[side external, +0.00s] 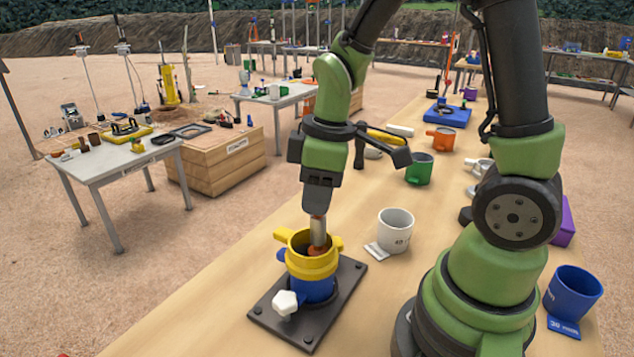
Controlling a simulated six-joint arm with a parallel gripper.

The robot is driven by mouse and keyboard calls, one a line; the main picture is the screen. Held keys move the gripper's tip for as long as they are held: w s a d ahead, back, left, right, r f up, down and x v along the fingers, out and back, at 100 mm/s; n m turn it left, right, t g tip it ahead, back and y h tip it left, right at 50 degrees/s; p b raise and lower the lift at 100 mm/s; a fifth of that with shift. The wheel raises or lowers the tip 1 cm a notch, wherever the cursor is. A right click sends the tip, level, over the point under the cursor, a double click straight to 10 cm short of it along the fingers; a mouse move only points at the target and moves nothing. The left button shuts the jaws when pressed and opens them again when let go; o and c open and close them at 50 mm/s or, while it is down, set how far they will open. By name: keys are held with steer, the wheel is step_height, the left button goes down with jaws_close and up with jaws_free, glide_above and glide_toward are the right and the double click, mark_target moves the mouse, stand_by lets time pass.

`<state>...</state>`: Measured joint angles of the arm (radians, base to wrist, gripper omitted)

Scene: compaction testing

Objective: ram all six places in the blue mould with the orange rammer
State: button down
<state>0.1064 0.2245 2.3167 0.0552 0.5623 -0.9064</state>
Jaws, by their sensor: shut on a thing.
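The blue mould (309,288) stands upright on a dark base plate (338,297) with a yellow collar (312,265) on top. A white knob (285,303) sits at its front. My gripper (318,196) points down above the mould and is shut on the rammer's grey shaft (317,231). The rammer's orange head (315,251) is inside the collar opening, low near the rim. The collar wall hides its lower part and the inside of the mould, so I cannot tell whether the head touches the soil.
A white cup (395,230) with a tag stands right of the mould. A green cup (419,168) and an orange cup (440,138) stand farther back. A loose blue cup (572,293) is at the right, beyond my base. The bench's left edge runs close to the base plate.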

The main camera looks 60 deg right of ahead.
steer(key=shift+r, duration=4.75)
